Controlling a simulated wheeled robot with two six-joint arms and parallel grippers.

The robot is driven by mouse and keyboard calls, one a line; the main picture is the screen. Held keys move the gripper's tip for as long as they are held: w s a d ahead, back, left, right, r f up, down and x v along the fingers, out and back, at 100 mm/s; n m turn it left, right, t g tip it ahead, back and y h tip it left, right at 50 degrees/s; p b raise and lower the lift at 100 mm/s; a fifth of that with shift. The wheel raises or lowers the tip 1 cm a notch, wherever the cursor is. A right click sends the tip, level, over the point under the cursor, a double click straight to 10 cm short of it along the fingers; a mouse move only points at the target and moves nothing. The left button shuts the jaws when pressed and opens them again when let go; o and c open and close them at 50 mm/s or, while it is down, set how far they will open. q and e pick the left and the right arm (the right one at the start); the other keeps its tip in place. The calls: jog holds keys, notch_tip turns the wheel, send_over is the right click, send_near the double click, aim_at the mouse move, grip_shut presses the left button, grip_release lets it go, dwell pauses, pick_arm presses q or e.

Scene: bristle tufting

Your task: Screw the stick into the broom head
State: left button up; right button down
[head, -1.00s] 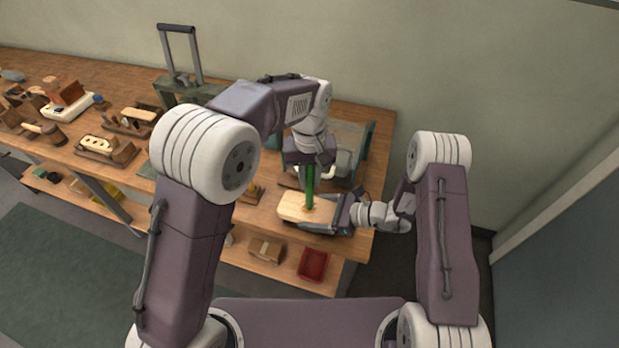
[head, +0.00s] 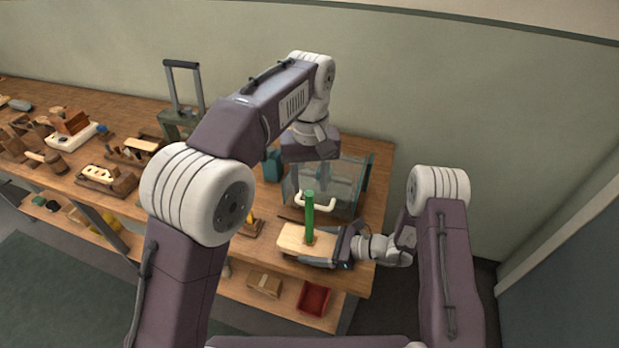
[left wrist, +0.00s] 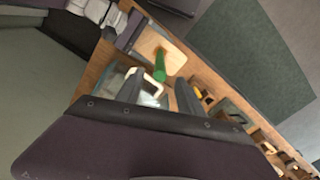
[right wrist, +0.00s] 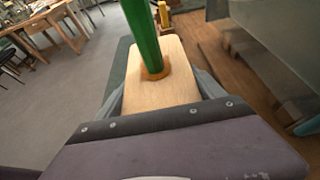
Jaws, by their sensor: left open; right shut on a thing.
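The broom head is a pale wooden block (head: 292,238) at the right end of the workbench; it also shows in the right wrist view (right wrist: 150,93). My right gripper (head: 335,246) is shut on the block from its right side. The green stick (head: 309,215) stands upright in the block's hole; its foot meets the collar in the right wrist view (right wrist: 142,35). How deep it sits cannot be seen. My left gripper (left wrist: 160,100) is open and empty, above and apart from the stick's top. The stick also shows in the left wrist view (left wrist: 160,66).
A clear-walled box with a white handle (head: 318,201) stands just behind the stick. Wooden tools and a white-based device (head: 72,138) fill the bench's left. A red bin (head: 313,298) sits on the lower shelf. The wall is behind the bench.

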aim_at(328, 246)
pick_arm(q)
jog(key=shift+r, duration=0.6)
pick_arm(e)
grip_release()
jog(key=shift+d, duration=0.1)
pick_arm(q)
jog(key=shift+f, duration=0.25)
pick_arm(e)
jog(key=v, duration=0.9)
